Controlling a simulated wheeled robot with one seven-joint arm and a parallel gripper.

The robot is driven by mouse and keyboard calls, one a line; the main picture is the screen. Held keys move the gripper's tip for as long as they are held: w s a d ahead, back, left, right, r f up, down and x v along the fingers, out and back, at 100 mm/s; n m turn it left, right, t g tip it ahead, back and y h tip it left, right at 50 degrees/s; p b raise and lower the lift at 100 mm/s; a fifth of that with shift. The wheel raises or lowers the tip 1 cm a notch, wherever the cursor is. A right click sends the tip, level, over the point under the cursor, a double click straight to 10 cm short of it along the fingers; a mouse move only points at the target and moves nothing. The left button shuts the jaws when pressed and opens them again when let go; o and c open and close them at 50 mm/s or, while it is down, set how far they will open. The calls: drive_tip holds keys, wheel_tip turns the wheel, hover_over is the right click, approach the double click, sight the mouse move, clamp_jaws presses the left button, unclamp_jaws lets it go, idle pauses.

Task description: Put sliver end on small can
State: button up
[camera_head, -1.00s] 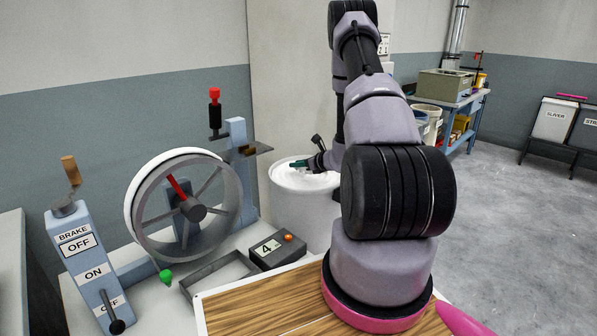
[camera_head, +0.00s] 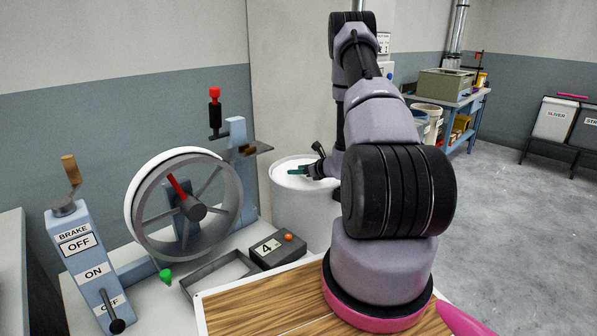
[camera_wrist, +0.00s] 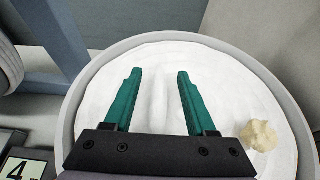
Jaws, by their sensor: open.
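A round white can (camera_head: 298,218) stands on the floor beyond the worktop, left of my arm. In the wrist view its pale rim (camera_wrist: 66,125) surrounds a soft white filling (camera_wrist: 157,95). A small cream tuft (camera_wrist: 259,135), which looks like the sliver end, lies on the filling near the right of the can, outside my right finger. My gripper (camera_head: 296,170) is over the can, with its teal fingers apart. In the wrist view my gripper (camera_wrist: 158,74) has only white filling between and beyond its fingers. I cannot tell whether the fingertips touch it.
A spoked wheel (camera_head: 187,208), a brake lever box (camera_head: 85,262) and a box marked 4 (camera_head: 277,252) stand left of my arm. A grey tray (camera_head: 218,276) lies in front.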

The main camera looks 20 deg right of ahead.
drive_tip(key=v, duration=1.2)
drive_tip(key=shift+r, duration=0.15)
drive_tip(key=s+a+r+n+g+y, duration=0.3)
drive_tip(key=a+r+n, duration=0.4)
drive_tip(key=a+r, duration=0.35)
drive_tip(key=s+a+r+n+g+y, duration=0.3)
drive_tip(key=a+r+n, duration=0.3)
drive_tip(key=a+r, duration=0.4)
drive_tip(key=s+r+n+h, duration=0.8)
drive_tip(key=s+r+n, duration=0.7)
drive_tip(key=s, duration=0.4)
drive_tip(key=shift+s+a+r+h, duration=0.2)
drive_tip(key=shift+a+r+h, duration=0.1)
drive_tip(key=shift+r, duration=0.1)
